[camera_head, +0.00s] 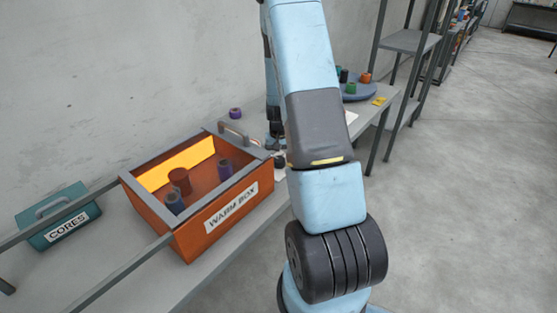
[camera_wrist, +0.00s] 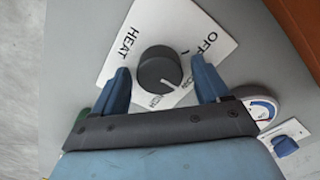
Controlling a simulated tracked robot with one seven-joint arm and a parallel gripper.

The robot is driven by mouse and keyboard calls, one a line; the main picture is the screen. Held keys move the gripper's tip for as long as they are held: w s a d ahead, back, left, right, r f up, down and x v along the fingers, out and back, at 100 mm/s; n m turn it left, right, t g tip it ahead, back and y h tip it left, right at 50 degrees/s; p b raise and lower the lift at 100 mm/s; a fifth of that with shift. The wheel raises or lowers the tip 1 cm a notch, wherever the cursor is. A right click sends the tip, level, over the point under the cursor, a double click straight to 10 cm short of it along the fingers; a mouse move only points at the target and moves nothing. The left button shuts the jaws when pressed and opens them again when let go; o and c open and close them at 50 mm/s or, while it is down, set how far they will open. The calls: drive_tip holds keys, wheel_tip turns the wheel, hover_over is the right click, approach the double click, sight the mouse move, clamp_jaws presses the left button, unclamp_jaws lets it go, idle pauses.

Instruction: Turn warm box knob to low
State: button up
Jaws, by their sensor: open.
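The warm box (camera_head: 205,238) is an orange open-topped box with a grey rim, on the bench in the head view. Its dark round knob (camera_wrist: 160,68) sits on a white plate (camera_wrist: 140,38) marked HEAT and OFF in the wrist view. A white line on the knob's face points toward the lower right of the picture, away from OFF. Smaller lettering below the knob is partly hidden and hard to read. My gripper (camera_wrist: 160,64) is open, with one blue finger on each side of the knob; contact is not clear.
A teal CORES box (camera_head: 57,214) stands left of the warm box. Several spools stand inside the warm box. A round dial (camera_wrist: 262,110) and a small blue switch (camera_wrist: 284,146) lie right of my gripper. A blue turntable (camera_head: 359,91) with spools stands farther back.

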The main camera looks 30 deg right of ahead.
sight(279, 159)
wheel_tip(279, 159, up, 14)
drive_tip(key=shift+f, duration=0.25)
idle(0.3)
drive_tip(key=shift+r, duration=0.1)
idle(0.3)
